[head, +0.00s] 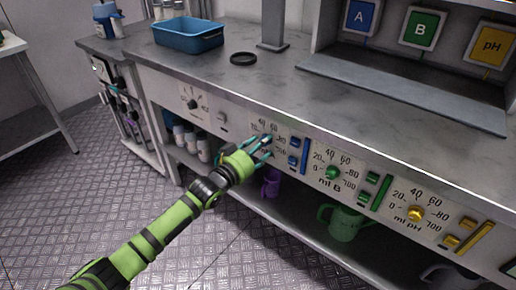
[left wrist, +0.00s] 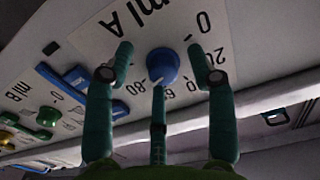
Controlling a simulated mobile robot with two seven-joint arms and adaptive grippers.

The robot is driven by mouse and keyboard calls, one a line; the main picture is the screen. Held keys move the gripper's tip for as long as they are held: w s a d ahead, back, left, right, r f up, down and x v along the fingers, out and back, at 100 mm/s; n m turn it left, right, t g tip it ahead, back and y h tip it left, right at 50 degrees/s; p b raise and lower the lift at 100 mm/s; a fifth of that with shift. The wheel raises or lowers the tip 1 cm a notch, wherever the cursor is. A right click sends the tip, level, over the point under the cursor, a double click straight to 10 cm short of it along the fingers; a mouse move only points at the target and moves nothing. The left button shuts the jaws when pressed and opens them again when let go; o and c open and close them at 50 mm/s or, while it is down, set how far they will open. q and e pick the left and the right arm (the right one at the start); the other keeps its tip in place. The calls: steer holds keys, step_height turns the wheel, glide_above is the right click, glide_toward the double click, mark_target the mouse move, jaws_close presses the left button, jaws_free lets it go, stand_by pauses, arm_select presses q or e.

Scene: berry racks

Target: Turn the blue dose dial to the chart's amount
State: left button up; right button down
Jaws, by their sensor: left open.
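The blue dose dial (left wrist: 162,65) sits on the white ml A scale plate (left wrist: 115,35), which appears upside down in the left wrist view. My left gripper (left wrist: 160,52) is open, with its teal fingers on either side of the dial; I cannot tell whether they touch it. In the head view the same gripper (head: 264,146) is at the ml A panel on the bench front and mostly hides the dial. No chart with an amount can be made out. My right gripper is out of view.
The green dial (head: 333,172) and yellow dial (head: 415,214) are to the right. A blue lever (head: 304,157) and blue button stand close beside the panel. A blue tray (head: 188,36) and black ring (head: 243,58) lie on the bench. A green jug (head: 342,221) stands on the shelf below.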

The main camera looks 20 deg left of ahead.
arm_select(q)
steer(key=v, duration=1.2)
steer(key=s+a+f+n+g+y+p, duration=0.1)
steer(key=s+a+f+g+y+p, duration=0.2)
steer(key=f, duration=0.5)
steer(key=s+a+f+n+g+y+p, duration=0.1)
steer(key=a+f+p, duration=0.1)
steer(key=f+p, duration=0.35)
steer(key=s+f+g+y+p, duration=0.2)
steer(key=s+f+g+p, duration=0.25)
steer(key=s+f, duration=1)
steer(key=s+d+f+g+p, duration=0.1)
steer(key=s+f+g, duration=0.1)
steer(key=s, duration=0.7)
steer(key=s+d+f+g+p, duration=0.2)
steer(key=s+g, duration=0.1)
steer(key=s, duration=0.6)
steer(key=s+d+f+g+p, duration=0.2)
steer(key=s+f, duration=0.1)
steer(key=s, duration=0.6)
steer(key=shift+d, duration=0.25)
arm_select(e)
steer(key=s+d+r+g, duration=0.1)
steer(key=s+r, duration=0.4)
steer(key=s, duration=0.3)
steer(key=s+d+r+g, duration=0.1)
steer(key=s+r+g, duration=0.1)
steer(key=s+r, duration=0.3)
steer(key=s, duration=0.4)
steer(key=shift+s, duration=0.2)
